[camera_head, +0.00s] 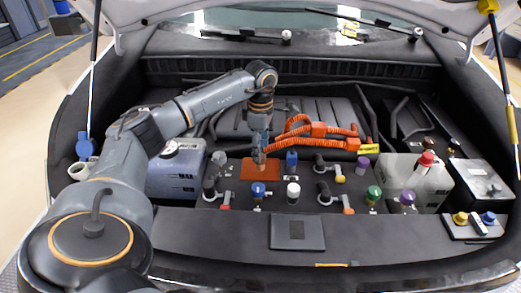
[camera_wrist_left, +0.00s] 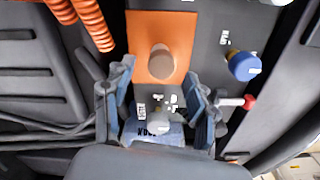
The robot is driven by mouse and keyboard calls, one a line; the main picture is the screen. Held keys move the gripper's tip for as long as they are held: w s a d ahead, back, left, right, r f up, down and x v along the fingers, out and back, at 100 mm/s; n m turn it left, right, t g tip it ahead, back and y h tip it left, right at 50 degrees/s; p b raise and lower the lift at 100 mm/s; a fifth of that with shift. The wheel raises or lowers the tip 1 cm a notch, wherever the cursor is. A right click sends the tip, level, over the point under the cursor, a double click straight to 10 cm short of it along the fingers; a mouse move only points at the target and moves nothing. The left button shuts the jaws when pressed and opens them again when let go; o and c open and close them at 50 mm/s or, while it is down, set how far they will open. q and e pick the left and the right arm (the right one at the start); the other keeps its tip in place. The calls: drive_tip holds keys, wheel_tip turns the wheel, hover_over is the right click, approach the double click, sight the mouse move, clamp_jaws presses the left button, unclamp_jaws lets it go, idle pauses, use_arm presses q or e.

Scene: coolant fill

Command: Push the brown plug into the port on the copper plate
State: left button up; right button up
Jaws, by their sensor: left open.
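The copper plate (camera_head: 263,174) is an orange rectangle in the middle of the engine bay. It fills the upper middle of the left wrist view (camera_wrist_left: 180,28). The brown plug (camera_wrist_left: 161,63) stands on the plate's lower half there; how deep it sits in the port cannot be told. In the head view the plug (camera_head: 260,157) shows small below my left gripper (camera_head: 259,148), which points down over the plate. In the wrist view the two blue-grey fingers (camera_wrist_left: 158,82) are apart, with the plug just beyond and between their tips. My right gripper is not in view.
Orange ribbed hoses (camera_head: 318,132) lie behind and right of the plate. A flat dark panel (camera_head: 297,232) is at the front edge.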

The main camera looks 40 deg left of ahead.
use_arm(q)
wheel_tip(320, 180, up, 8)
idle(0.7)
